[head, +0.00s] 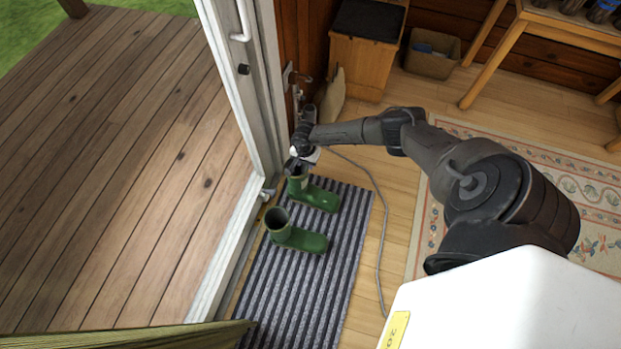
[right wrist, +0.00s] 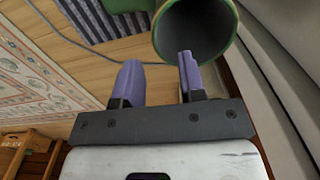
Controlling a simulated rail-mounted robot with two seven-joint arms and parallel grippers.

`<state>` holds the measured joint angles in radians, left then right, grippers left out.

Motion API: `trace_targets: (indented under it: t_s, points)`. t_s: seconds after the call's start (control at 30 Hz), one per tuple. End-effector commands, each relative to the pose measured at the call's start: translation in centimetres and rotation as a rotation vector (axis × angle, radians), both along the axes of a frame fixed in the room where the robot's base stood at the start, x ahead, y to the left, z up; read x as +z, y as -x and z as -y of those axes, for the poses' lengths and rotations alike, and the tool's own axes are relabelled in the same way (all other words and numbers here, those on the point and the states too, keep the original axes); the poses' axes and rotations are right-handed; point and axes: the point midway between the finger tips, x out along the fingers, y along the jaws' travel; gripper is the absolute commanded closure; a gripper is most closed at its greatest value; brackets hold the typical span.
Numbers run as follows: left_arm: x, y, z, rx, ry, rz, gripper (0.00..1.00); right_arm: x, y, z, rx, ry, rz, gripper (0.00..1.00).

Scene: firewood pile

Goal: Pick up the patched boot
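Two green boots stand on a striped mat (head: 338,255). The far boot (head: 318,197) is upright, and a paler spot seems to show on its shaft; I cannot tell for sure that this is the patch. The near boot (head: 300,239) stands apart from it. My right gripper (head: 298,164) is at the top of the far boot's shaft. In the right wrist view the gripper (right wrist: 158,62) is open, with one purple finger overlapping the dark boot opening (right wrist: 198,30) and the other outside its rim. I cannot tell whether they touch. My left gripper is not in view.
The door frame (head: 242,225) runs close along the left of the mat, with a wooden deck (head: 120,150) beyond. A grey cable (head: 383,215) lies right of the mat. A wooden cabinet (head: 357,68) and a bin (head: 431,55) stand behind; a patterned rug (head: 430,225) lies right.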

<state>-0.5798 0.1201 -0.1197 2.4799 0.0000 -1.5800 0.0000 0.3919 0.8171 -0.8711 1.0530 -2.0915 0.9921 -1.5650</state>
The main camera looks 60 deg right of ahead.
Motion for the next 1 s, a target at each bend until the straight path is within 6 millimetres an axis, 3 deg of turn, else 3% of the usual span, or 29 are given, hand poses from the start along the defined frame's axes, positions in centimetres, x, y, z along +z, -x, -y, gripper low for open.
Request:
trace_targets:
  t_s: [0.23,0.57,0.87,1.0]
  points:
    - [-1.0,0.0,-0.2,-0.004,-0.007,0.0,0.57,-1.2,0.1,-0.1,0.0,0.0,0.0,0.63]
    - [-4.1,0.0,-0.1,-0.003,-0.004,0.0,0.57,-5.1,0.3,-0.3,-0.001,-0.001,0.0,0.63]
    - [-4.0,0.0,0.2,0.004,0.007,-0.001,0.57,-5.2,0.3,-0.2,0.0,0.0,0.0,0.63]
    - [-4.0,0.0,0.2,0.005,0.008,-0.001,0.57,-5.2,0.2,-0.2,0.0,0.0,0.0,0.76]
